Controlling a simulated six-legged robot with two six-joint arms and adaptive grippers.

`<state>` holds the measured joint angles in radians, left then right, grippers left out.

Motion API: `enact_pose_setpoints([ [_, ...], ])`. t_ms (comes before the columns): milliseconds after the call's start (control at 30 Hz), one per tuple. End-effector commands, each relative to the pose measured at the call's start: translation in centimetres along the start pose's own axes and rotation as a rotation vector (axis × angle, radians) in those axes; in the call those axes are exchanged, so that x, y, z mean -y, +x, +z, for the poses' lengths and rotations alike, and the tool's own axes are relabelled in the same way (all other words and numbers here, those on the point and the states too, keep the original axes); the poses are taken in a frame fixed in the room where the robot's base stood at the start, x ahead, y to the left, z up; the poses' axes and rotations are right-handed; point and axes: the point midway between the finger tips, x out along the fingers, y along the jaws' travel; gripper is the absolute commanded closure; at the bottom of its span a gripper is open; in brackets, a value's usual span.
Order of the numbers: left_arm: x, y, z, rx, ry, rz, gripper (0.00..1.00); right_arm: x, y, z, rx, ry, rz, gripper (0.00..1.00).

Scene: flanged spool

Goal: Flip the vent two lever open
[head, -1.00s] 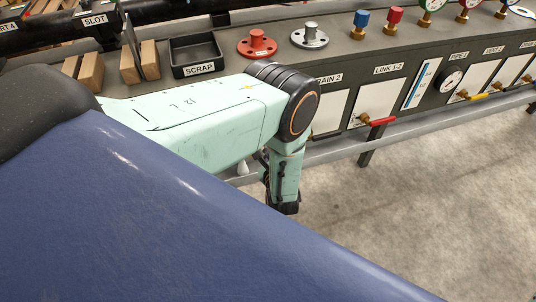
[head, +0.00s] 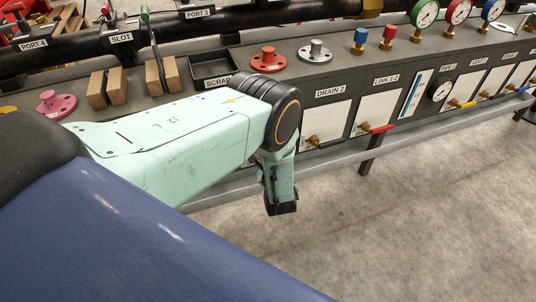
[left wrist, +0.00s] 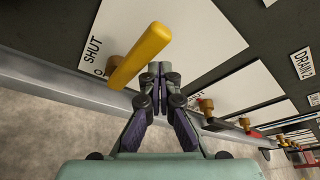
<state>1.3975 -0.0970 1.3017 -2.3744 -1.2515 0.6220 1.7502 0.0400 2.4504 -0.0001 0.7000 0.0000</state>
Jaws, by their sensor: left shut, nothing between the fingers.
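A yellow lever (left wrist: 140,56) on a brass valve stem (left wrist: 113,66) is close in the left wrist view, in front of a white plate marked SHUT. It slants up to the right from the stem. Its own name label is not readable, so I cannot tell from it which vent this is. My left gripper (left wrist: 158,68) is shut and empty, its fingertips just right of the lever; I cannot tell whether they touch it. In the head view my left arm covers this part of the panel, and the fingers are not clear. My right gripper is not in view.
The DRAIN 2 plate (head: 332,118) and LINK 1-2 plate (head: 378,109), with a red lever (head: 381,128), are right of my arm. A grey rail (head: 345,152) runs below the panel. The black SCRAP tray (head: 222,66) and wood blocks sit on top. Open floor lies in front.

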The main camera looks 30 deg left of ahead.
Motion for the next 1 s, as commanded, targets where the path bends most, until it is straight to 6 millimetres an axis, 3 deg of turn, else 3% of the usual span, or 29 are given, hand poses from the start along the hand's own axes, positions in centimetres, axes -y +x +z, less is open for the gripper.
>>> enact_pose_setpoints([
  [1000, -0.49, -0.42, 0.6, 0.008, 0.002, 0.009, 1.0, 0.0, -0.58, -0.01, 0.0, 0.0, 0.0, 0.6],
])
